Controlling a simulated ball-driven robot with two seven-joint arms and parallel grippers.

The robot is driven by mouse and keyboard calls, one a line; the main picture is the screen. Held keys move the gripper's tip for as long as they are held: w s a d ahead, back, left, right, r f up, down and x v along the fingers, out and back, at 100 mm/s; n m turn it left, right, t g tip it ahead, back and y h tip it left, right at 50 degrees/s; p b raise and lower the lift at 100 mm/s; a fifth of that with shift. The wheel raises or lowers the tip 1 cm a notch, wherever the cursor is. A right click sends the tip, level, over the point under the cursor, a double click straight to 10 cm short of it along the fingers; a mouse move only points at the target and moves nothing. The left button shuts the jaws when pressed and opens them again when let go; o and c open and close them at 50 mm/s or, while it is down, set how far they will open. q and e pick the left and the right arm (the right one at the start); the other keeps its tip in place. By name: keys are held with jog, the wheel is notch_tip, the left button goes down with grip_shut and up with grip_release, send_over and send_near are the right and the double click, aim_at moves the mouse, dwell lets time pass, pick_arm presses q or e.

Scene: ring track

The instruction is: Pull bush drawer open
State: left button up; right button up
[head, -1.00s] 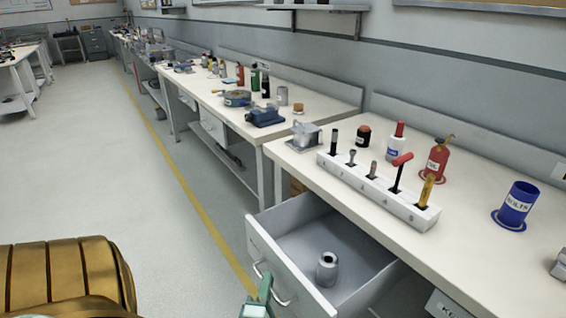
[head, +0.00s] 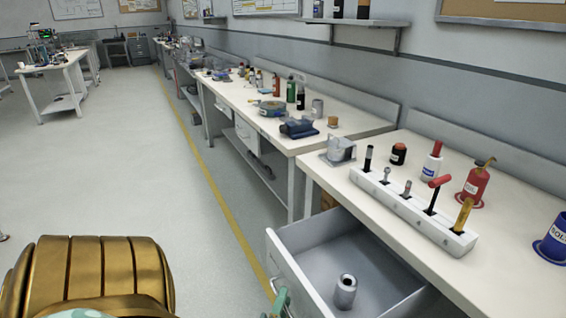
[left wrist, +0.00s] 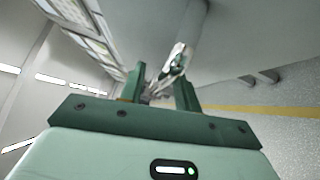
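The bush drawer (head: 290,272) is a grey drawer pulled well out from under the near bench in the head view. A hollow metal cylinder, likely a bush (head: 345,291), stands upright in it. The drawer handle (head: 273,287) shows only partly at the lower edge. My left gripper (head: 280,301) is at this handle, on the outer side of the drawer front, and partly cut off. In the left wrist view its green fingers (left wrist: 162,90) stand a small gap apart, and their contact with the handle is unclear there. My right gripper is not in view.
The near bench (head: 520,285) carries a tool rack (head: 410,212), a red extinguisher-shaped bottle (head: 474,186) and a blue can (head: 553,238). Another bench (head: 270,125) stands beyond. The floor left of the yellow line (head: 205,180) is mostly clear.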

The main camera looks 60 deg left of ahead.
pick_arm(q)
jog(key=p+v, duration=0.1)
jog(key=v, duration=1.5)
jog(key=shift+p, duration=0.35)
jog(key=shift+s+d+f, duration=0.1)
jog(key=shift+s, duration=0.05)
